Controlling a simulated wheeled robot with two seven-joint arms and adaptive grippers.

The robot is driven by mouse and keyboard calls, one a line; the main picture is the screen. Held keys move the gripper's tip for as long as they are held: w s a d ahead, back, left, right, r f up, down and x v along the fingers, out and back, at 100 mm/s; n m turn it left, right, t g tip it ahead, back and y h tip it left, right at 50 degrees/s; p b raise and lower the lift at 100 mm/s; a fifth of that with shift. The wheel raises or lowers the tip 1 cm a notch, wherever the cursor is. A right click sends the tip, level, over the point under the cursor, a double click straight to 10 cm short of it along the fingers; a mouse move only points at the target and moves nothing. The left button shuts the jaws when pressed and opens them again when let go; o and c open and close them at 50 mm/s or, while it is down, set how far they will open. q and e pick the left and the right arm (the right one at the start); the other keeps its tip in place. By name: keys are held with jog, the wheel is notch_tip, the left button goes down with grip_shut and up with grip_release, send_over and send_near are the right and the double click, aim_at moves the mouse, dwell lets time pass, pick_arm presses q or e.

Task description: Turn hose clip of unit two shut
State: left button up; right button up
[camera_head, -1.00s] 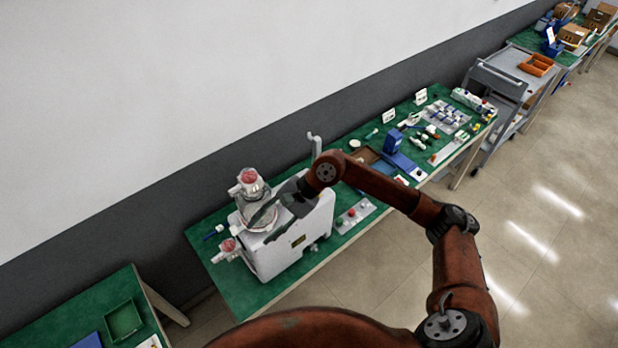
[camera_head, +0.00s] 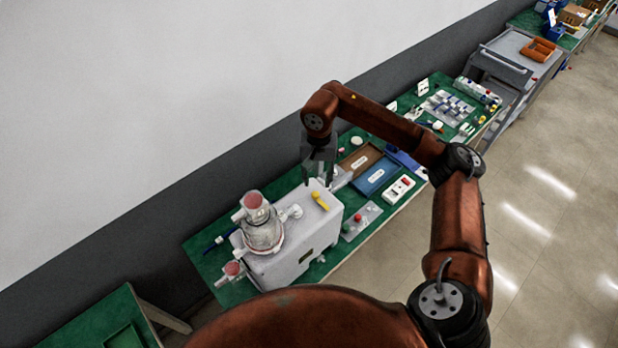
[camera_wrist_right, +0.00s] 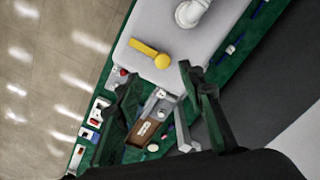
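A white pump unit (camera_head: 285,262) stands on the green table with a clear canister (camera_head: 262,232) with red caps at its left end. A yellow lever-like piece (camera_head: 321,201) lies on the unit's top, near a white elbow fitting (camera_head: 294,212); I cannot tell whether it is the hose clip. In the right wrist view the yellow piece (camera_wrist_right: 150,53) has a round end, and the white elbow (camera_wrist_right: 191,12) is above it. My right gripper (camera_head: 319,183) points down by the unit's far right end, open and empty. Its fingers (camera_wrist_right: 157,78) are apart, short of the yellow piece. My left gripper is not in view.
The wall (camera_head: 150,110) is close behind the green table (camera_head: 210,262).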

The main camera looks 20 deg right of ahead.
aim_at(315, 193)
jog(key=shift+w+f, duration=0.2)
jog(key=shift+w, duration=0.25)
jog(key=shift+w+f, duration=0.1)
jog(key=shift+f, duration=0.25)
notch_tip(315, 193, down, 6)
jog(key=shift+r+p, duration=0.2)
jog(key=shift+p, duration=1.05)
jog(key=shift+f, duration=0.35)
jog(key=shift+s+f, duration=0.15)
jog(key=shift+s, duration=0.1)
jog(key=shift+w, duration=0.1)
jog(key=shift+c, duration=0.9)
jog(key=c, duration=0.6)
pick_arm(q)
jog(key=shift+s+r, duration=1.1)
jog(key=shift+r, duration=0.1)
pick_arm(e)
grip_shut()
